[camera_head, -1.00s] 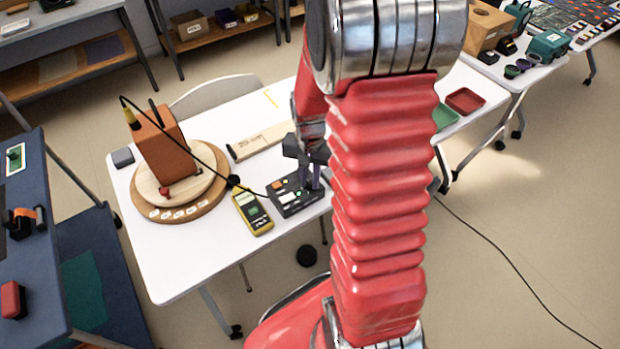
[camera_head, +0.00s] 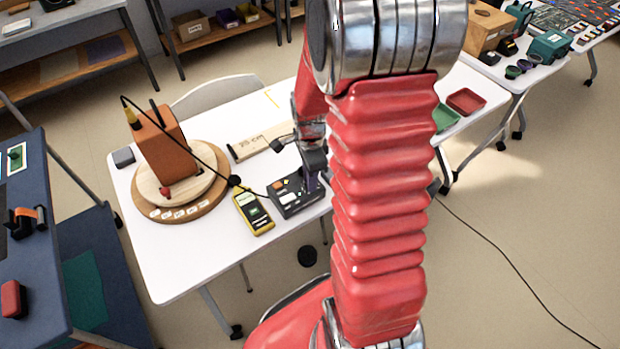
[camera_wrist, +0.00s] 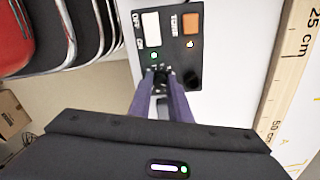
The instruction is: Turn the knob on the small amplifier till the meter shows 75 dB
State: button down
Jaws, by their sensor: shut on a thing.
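The small amplifier (camera_head: 296,194) is a dark box on the white table, with a white switch, an orange button and small lit lamps on top. In the wrist view its panel (camera_wrist: 172,52) shows the white switch, marked ON and OFF, and the orange TONE button. My gripper (camera_wrist: 163,82) is shut on the black knob (camera_wrist: 162,78), fingers pointing down at the panel; they hide much of it. In the head view my gripper (camera_head: 312,182) is partly behind my arm. The yellow meter (camera_head: 252,212) lies left of the amplifier; its reading is too small to make out.
An orange speaker (camera_head: 165,146) stands on a round wooden turntable (camera_head: 212,196) at the left. A wooden ruler bar (camera_head: 258,142) lies behind the amplifier. A black cable runs from the speaker side to the amplifier. The table's front edge is close to the amplifier.

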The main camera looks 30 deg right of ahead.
jog(key=shift+w+m, duration=0.1)
jog(key=shift+m, duration=1.4)
jog(key=c, duration=1.6)
grip_release()
jog(key=shift+c, duration=0.2)
notch_tip(320, 180, up, 14)
jog(key=shift+f, duration=0.15)
